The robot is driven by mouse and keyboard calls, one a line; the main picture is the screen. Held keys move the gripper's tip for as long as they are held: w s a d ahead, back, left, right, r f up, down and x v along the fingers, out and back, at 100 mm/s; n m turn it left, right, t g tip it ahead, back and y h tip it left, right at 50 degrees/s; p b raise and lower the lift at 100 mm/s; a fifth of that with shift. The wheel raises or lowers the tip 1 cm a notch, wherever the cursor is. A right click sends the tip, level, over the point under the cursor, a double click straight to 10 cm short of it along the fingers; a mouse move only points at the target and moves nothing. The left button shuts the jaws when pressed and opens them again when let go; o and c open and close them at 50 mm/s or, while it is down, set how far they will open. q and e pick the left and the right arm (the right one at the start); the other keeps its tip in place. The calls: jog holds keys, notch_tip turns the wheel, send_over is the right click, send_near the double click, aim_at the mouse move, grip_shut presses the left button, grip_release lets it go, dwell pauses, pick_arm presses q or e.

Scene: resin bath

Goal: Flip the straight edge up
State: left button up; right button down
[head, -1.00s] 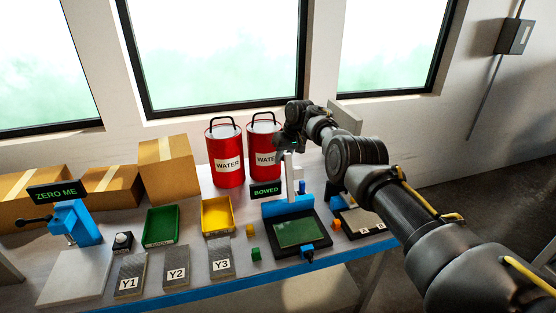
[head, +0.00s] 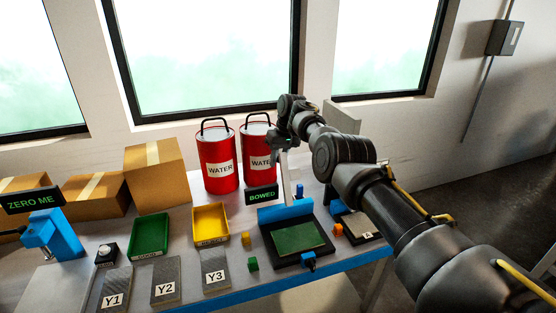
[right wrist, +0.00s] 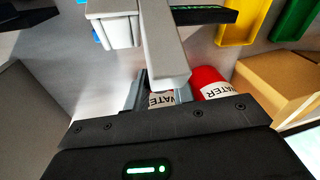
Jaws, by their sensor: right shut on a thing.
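The straight edge, a pale grey bar (head: 285,178), stands upright above the blue block (head: 286,213) at the back of the black-framed green plate (head: 299,238). My right gripper (head: 283,145) is at the bar's top end. In the right wrist view the bar (right wrist: 163,45) runs down between the fingers of my right gripper (right wrist: 158,95), which is shut on its end. The fingertips are partly hidden behind the bar. A "BOWED" sign (head: 262,194) stands just left of the bar. My left gripper is not in view.
Two red water cans (head: 217,160) stand behind, close to my right gripper. Yellow (head: 211,225) and green (head: 149,236) trays, grey blocks marked Y1 to Y3 (head: 215,276) and small coloured cubes lie to the left. Cardboard boxes (head: 157,172) stand at the back left.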

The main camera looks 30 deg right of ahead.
jog(key=shift+s+f, duration=0.2)
jog(key=shift+f, duration=0.2)
jog(key=c, duration=1.5)
grip_release()
jog(key=shift+c, duration=0.2)
jog(key=o, duration=0.3)
jog(key=shift+d+r, duration=0.1)
jog(key=shift+w+r, duration=0.1)
jog(key=shift+r, duration=0.05)
jog(key=shift+r, duration=0.4)
jog(key=v, duration=1)
